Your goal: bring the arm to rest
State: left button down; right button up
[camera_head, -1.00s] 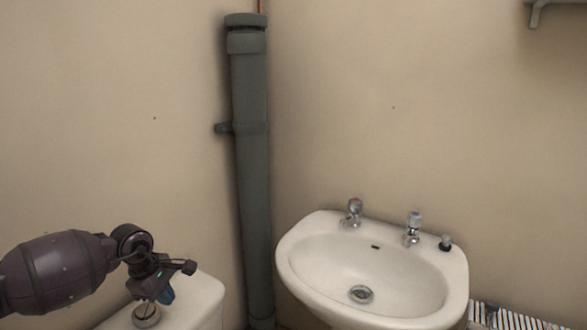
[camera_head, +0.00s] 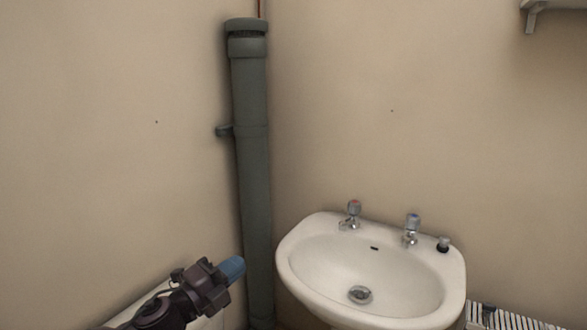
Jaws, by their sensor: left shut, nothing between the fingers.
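My left gripper (camera_head: 232,268) is at the lower left of the head view, with its blue fingertips together and nothing between them. It points up and to the right, in front of the lower part of the grey pipe's left side and over the white cistern-like fixture (camera_head: 152,296). My left arm comes in from the bottom edge and hides most of that fixture. My right gripper is not in view.
A white washbasin (camera_head: 318,257) with two taps (camera_head: 352,214) (camera_head: 411,230) stands right of my gripper. A thick grey pipe (camera_head: 252,150) rises in the corner. A white radiator (camera_head: 510,320) is at the lower right, and a shelf bracket (camera_head: 532,18) at the upper right. The space above the basin is clear.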

pick_arm(q)
jog(key=s+a+f+n+y+p, duration=0.1)
jog(key=s+a+f+n+y, duration=0.35)
jog(key=s+f+n, duration=0.35)
jog(key=s+a+f+n+y, duration=0.4)
jog(key=f+n+y, duration=0.15)
jog(key=n, duration=0.45)
jog(key=s+a+f+n+g+y, duration=0.1)
jog(key=s+a+f+n, duration=0.1)
jog(key=s+f, duration=0.2)
jog(key=s+a+f+n+g+y+p, duration=0.1)
jog(key=s+f, duration=0.3)
jog(key=s, duration=0.6)
jog(key=s+a+f+n+g+y, duration=0.1)
jog(key=s+a+f+n, duration=0.2)
jog(key=s, duration=0.4)
jog(key=shift+s+a+f+n+y, duration=0.3)
jog(key=shift+s+a+f+n, duration=0.15)
jog(key=shift+f, duration=0.2)
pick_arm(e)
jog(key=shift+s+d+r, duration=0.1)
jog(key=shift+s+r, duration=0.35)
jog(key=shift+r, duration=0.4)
pick_arm(q)
jog(key=shift+w+d, duration=0.1)
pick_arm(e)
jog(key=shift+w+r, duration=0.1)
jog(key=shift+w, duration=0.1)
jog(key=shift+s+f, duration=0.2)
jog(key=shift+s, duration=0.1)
